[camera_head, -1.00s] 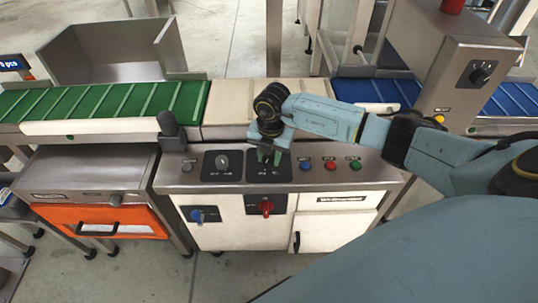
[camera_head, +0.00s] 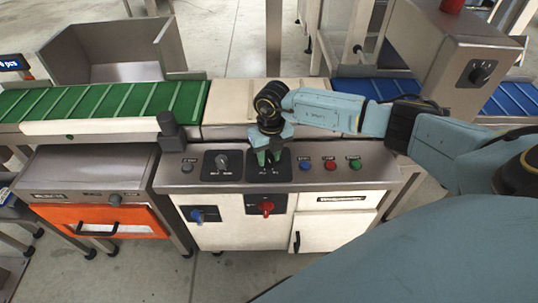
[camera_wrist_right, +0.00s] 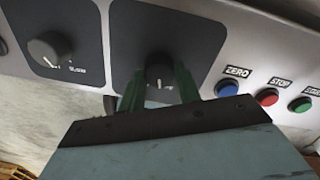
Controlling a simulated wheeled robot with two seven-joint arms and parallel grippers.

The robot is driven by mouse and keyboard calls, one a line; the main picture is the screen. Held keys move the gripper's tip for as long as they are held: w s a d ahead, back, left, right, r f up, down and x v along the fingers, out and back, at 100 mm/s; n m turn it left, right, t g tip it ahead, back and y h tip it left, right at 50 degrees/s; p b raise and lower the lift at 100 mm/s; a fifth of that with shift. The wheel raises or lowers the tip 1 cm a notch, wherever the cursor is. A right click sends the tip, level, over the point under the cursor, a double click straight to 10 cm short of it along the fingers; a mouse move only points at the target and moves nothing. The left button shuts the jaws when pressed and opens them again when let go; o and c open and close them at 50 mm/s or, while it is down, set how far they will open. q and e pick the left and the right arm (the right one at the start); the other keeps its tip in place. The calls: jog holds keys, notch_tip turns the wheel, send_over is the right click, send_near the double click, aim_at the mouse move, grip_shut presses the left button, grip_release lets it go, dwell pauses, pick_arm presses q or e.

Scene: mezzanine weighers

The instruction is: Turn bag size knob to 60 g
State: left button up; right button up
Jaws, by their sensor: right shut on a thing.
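My right gripper (camera_head: 268,159) reaches down to the right-hand black dial plate on the steel control panel (camera_head: 310,178). In the right wrist view its green fingers (camera_wrist_right: 160,88) stand on both sides of a dark knob (camera_wrist_right: 159,74) and are shut on it. A light pointer mark shows at the knob's lower edge. The gripper hides most of this knob in the head view, and its scale is too small or covered to read. A second, free knob (camera_head: 222,161) sits on the plate to its left; it also shows in the right wrist view (camera_wrist_right: 48,49). My left gripper is not in view.
Blue (camera_head: 305,165), red (camera_head: 330,165) and green (camera_head: 354,163) buttons sit right of the gripped knob. A dark upright post (camera_head: 170,132) stands left of the plates. Blue (camera_head: 197,215) and red (camera_head: 266,207) switches are on the front face below.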

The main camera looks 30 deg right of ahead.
jog(key=shift+n, duration=1.4)
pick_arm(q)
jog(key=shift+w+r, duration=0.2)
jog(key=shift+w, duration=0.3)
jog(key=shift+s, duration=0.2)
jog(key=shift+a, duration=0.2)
pick_arm(e)
jog(key=shift+n, duration=0.3)
jog(key=o, duration=1)
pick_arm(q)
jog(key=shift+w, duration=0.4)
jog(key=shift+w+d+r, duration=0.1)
